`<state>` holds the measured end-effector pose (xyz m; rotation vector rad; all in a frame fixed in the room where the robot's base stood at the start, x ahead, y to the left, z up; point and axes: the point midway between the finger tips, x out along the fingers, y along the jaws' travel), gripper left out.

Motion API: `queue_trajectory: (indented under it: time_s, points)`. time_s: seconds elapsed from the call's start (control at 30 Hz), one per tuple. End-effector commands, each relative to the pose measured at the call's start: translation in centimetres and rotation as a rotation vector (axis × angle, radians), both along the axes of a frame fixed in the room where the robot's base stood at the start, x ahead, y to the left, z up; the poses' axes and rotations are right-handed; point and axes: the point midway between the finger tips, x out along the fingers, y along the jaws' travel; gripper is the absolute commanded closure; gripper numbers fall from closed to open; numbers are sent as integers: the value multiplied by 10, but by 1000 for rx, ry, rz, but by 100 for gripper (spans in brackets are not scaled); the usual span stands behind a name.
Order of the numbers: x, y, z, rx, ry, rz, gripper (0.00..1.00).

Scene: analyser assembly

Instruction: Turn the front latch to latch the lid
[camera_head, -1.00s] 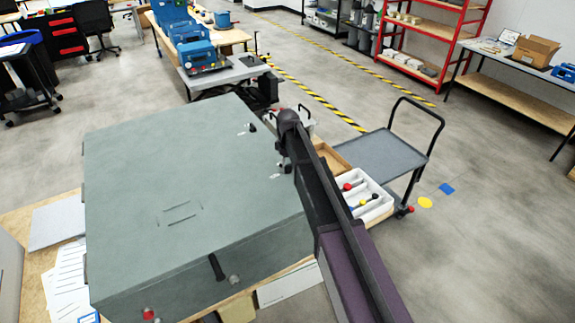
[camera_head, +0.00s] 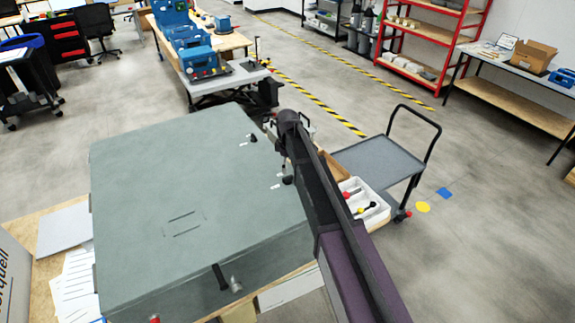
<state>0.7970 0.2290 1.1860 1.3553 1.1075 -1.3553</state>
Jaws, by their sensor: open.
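The grey-green analyser box (camera_head: 185,190) has its lid lying flat and down on it. Two small dark latches with white marks beside them sit along the lid's right edge, a far one (camera_head: 253,138) and a near one (camera_head: 287,181). A black handle (camera_head: 219,277) and a grey knob (camera_head: 236,285) are on the side facing me. I cannot tell which fitting is the front latch. My gripper (camera_head: 284,160) is open over the right edge, close to the near latch. My arm hides much of it, and contact cannot be told.
A white tray (camera_head: 377,213) with small coloured-knob parts and a grey cart (camera_head: 375,158) stand to the right. Papers (camera_head: 75,285) lie left of the box. A bench with blue machines (camera_head: 195,60) is behind.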

Motion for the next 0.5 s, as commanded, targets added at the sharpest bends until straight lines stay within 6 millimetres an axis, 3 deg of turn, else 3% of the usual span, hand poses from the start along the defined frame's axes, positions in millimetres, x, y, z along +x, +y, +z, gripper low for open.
queue_trajectory:
  time_s: [0.5]
  points:
    - [0, 0, 48, 0, 0, -1, 0]
